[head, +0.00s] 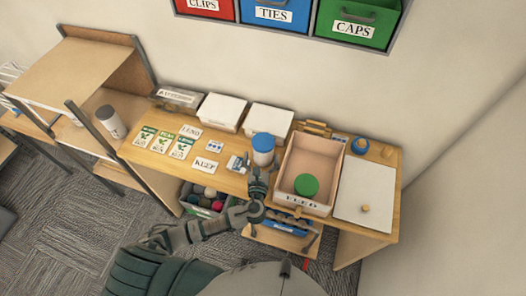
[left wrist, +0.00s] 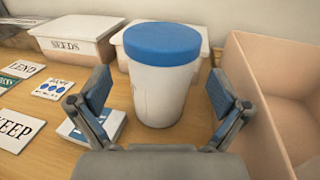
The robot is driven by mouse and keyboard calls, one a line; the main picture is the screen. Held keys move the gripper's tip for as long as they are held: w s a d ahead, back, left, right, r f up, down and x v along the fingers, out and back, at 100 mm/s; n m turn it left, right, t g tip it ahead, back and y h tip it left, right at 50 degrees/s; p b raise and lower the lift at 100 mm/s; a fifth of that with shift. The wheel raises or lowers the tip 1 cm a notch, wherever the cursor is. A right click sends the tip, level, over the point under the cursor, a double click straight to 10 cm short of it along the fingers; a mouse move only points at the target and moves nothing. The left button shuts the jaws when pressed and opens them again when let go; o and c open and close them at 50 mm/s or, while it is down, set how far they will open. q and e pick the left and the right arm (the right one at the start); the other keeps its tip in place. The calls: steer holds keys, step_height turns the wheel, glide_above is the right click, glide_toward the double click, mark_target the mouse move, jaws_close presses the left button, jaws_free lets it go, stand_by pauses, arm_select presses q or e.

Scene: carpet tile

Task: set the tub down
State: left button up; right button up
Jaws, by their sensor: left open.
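The tub is white with a blue lid (head: 263,143) and stands upright on the wooden table, left of the open tray. In the left wrist view the tub (left wrist: 160,92) fills the middle, just beyond my left gripper's fingers. My left gripper (head: 258,177) is open, with its two fingers (left wrist: 160,104) spread on either side of the tub's near side and apart from it. Nothing is held in it. My right gripper is not in view.
An open wooden tray (head: 331,150) with a green round lid (head: 306,185) stands right of the tub. White boxes (head: 222,111) line the back. Seed packets and cards such as KEEP (head: 205,165) lie to the left. A white board (head: 365,185) lies at the right.

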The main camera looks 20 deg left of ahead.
arm_select(q)
steer(key=shift+a+f, duration=0.15)
steer(key=shift+f, duration=0.8)
steer(key=shift+w+a, duration=0.2)
steer(key=shift+w, duration=0.4)
steer(key=w, duration=0.5)
steer(key=shift+w+d+r, duration=0.1)
steer(key=shift+w+r, duration=0.05)
steer(key=shift+w, duration=0.25)
steer(key=shift+w+a, duration=0.2)
steer(key=shift+w, duration=0.05)
steer(key=shift+a, duration=0.25)
steer(key=shift+c, duration=1.2)
steer(key=shift+a, duration=0.1)
steer(key=c, duration=1.2)
steer(key=shift+c, duration=1.2)
steer(key=shift+d, duration=0.25)
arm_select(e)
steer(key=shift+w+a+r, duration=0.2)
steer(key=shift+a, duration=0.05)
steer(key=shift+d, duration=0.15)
